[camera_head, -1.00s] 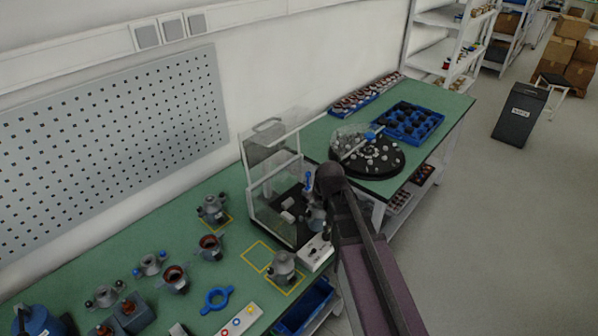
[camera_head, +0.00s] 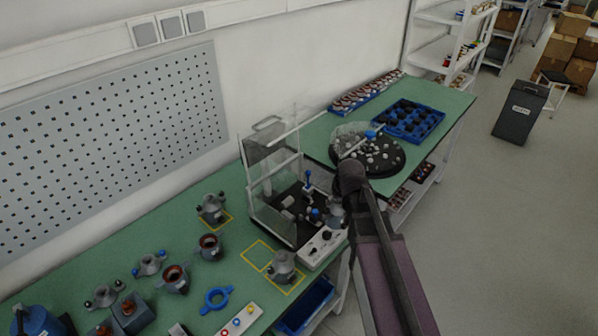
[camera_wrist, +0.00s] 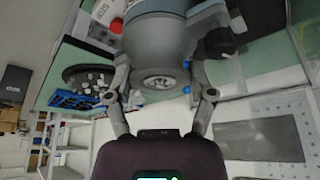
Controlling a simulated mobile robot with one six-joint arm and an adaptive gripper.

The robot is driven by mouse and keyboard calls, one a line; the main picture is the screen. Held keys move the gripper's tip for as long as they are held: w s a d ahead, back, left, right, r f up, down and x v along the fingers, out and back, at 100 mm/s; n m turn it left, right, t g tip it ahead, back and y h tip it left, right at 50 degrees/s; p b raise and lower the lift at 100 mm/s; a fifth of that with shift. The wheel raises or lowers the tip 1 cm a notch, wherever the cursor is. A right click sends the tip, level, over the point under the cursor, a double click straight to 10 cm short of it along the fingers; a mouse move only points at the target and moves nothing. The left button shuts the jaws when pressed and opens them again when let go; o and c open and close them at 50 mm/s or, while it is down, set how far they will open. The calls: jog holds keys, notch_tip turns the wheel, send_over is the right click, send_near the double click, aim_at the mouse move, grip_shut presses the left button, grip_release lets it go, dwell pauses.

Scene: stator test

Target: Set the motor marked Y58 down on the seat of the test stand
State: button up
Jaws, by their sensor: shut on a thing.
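My gripper (camera_wrist: 160,80) is shut on a grey motor (camera_wrist: 153,42), with one finger on each side of its body. In the head view the held motor (camera_head: 337,214) hangs below the end of my arm, at the right front of the test stand (camera_head: 275,228). The stand has a dark base, clear guard walls and a blue-knobbed clamp (camera_head: 308,180). No label can be read on the motor. I cannot make out the seat clearly. A gap between motor and stand cannot be judged.
A control box (camera_head: 322,248) sits at the stand's front edge. Similar grey motors stand on the bench, one left of the stand (camera_head: 213,208) and one in a yellow outline (camera_head: 283,268). A round black tray (camera_head: 385,168) and a blue crate (camera_head: 440,125) lie beyond.

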jog(key=shift+a, duration=0.2)
jog(key=w+a+r+n+p, duration=0.1)
jog(key=w+a+r+p, duration=0.1)
jog(key=w+a, duration=0.9)
jog(key=shift+a+y, duration=0.3)
jog(key=shift+a, duration=0.8)
jog(key=shift+f, duration=0.1)
jog(key=shift+f+b, duration=2.4)
jog(key=shift+b, duration=0.1)
jog(key=shift+f, duration=0.25)
jog(key=shift+f+b, duration=0.75)
jog(key=shift+b, duration=0.2)
jog(key=shift+f+b, duration=0.85)
jog(key=shift+b, duration=0.05)
